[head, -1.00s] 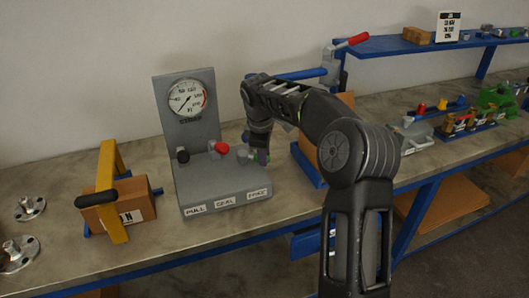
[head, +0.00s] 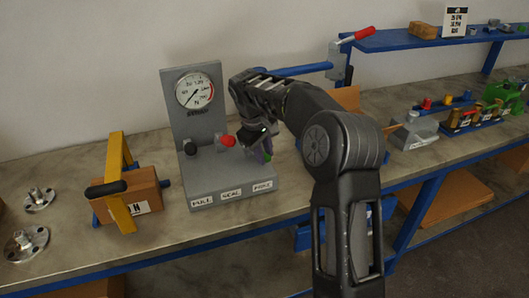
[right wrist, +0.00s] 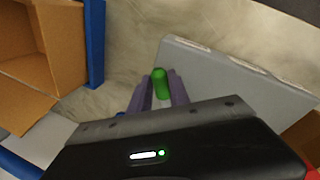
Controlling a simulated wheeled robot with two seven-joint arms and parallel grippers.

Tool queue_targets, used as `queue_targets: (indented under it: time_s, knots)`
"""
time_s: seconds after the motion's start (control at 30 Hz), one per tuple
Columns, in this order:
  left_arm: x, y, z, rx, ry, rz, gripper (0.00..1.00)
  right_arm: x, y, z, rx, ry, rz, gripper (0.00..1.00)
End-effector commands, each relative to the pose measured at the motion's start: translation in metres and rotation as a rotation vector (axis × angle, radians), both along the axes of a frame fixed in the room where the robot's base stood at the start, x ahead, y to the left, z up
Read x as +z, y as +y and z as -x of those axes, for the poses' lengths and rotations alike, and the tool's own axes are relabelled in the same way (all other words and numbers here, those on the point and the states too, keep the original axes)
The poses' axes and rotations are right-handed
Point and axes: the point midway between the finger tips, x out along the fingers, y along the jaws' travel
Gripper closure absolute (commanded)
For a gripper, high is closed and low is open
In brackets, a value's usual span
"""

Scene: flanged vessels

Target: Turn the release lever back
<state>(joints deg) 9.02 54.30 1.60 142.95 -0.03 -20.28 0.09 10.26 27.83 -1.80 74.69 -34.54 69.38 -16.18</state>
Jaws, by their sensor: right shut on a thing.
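A grey test stand (head: 240,185) with a round dial gauge (head: 194,90) stands on the bench. Its base carries a black knob (head: 190,148), a red-tipped lever (head: 228,141) and, at the right, a green-handled lever (head: 269,155). My right gripper (head: 264,152) reaches down over the right end of the base. In the right wrist view its two fingers stand on either side of the green handle (right wrist: 160,82) and are shut on it. The gripper hides the lever's pivot in the head view. My left gripper is not in view.
A cardboard box with a yellow clamp frame (head: 122,190) stands left of the stand. Metal flanges (head: 27,243) lie at far left. An open carton (right wrist: 45,50) and a blue edge (right wrist: 94,40) are close beside the gripper. A blue shelf (head: 420,38) is behind at right.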

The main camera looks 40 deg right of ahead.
Motion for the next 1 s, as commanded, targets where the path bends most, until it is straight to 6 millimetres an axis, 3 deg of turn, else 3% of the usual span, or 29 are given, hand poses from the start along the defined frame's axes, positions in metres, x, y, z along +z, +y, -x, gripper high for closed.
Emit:
queue_targets:
  time_s: [0.17,0.2,0.43,0.77,1.0]
  knots:
    - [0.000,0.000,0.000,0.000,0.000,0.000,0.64,0.000,0.001,-0.001,0.002,-0.002,-0.002,1.00]
    - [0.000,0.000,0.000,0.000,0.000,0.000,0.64,0.000,0.001,-0.001,0.002,-0.002,-0.002,0.75]
    - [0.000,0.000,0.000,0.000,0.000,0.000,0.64,0.000,0.000,-0.001,0.002,-0.001,0.000,0.56]
    - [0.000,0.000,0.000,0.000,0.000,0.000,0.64,0.002,0.001,0.000,0.003,-0.002,-0.001,0.55]
    - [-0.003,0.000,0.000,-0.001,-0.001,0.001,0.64,0.029,0.008,0.001,0.003,-0.004,0.000,0.55]
